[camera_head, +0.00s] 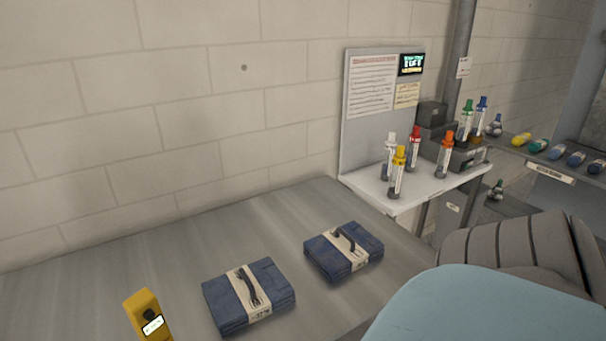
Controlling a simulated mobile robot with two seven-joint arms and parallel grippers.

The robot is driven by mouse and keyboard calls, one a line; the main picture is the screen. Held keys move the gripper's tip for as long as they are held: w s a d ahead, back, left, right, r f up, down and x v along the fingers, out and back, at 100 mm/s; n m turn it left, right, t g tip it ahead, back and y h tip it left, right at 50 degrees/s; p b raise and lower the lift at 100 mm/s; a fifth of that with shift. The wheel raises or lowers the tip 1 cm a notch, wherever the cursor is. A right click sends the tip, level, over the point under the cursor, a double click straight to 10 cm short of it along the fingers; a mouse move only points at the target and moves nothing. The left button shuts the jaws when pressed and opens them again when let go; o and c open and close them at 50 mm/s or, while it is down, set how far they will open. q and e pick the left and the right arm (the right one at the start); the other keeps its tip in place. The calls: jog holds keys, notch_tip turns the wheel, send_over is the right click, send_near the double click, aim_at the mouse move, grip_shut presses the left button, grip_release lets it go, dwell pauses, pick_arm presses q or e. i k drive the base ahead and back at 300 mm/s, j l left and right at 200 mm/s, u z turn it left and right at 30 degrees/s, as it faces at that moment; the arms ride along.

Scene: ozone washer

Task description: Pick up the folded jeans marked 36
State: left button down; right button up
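Two folded blue jeans lie flat on a grey metal table (110,265), each with a pale paper band and a dark strap-like piece on top. One pair (220,303) is nearer, at the lower middle; the other pair (367,241) is farther back and to the right. Each band has small dark print at its front end, too small to read surely, so I cannot tell which pair is marked 36. Neither of my grippers is in view, and nothing is seen touching either pair.
A yellow object (143,305) with a white label stands at the lower left. A white shelf (408,198) with several coloured-cap bottles is beyond the table's right end. A light blue rounded surface (480,305) and a grey ribbed shape (510,245) fill the lower right.

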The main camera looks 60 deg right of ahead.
aim_at(337, 252)
jog(key=z, duration=2.1)
jog(key=i+l, duration=0.15)
jog(key=l, duration=0.2)
jog(key=i+l, duration=0.15)
jog(key=l, duration=0.15)
jog(key=i+l, duration=0.15)
jog(key=l, duration=0.2)
jog(key=i+l, duration=0.15)
jog(key=l, duration=0.2)
jog(key=u, duration=0.05)
